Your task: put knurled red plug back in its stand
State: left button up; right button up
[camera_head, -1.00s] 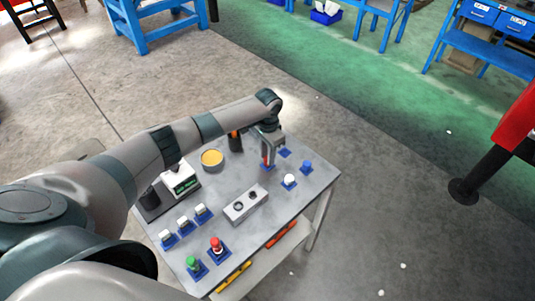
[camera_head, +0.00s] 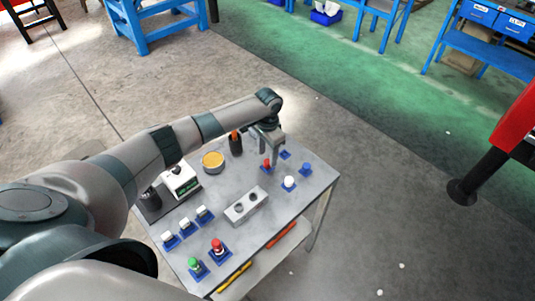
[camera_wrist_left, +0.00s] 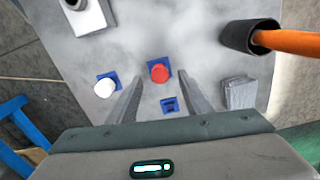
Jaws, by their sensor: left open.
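A red plug (camera_head: 266,163) stands upright in a blue stand at the back of the table, below my left gripper (camera_head: 270,158). In the left wrist view, the red plug (camera_wrist_left: 159,73) is seen from above, seated at its blue stand (camera_wrist_left: 153,62). The left gripper (camera_wrist_left: 160,82) is open, with its fingers apart on either side of the plug in the picture and nothing held between them. Another red plug (camera_head: 216,245) stands in a blue stand at the front. The knurling is too small to make out. My right gripper is not in view.
A white plug (camera_head: 289,182), a blue plug (camera_head: 306,168) and an empty blue stand (camera_head: 285,155) are close by.

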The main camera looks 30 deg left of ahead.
pick_arm(q)
jog(key=shift+r+p, duration=1.2)
jog(key=shift+r, duration=0.35)
jog(key=shift+r+b, duration=0.4)
jog(key=shift+r, duration=0.3)
notch_tip(320, 180, up, 16)
jog(key=b, duration=0.5)
jog(key=shift+f, duration=0.1)
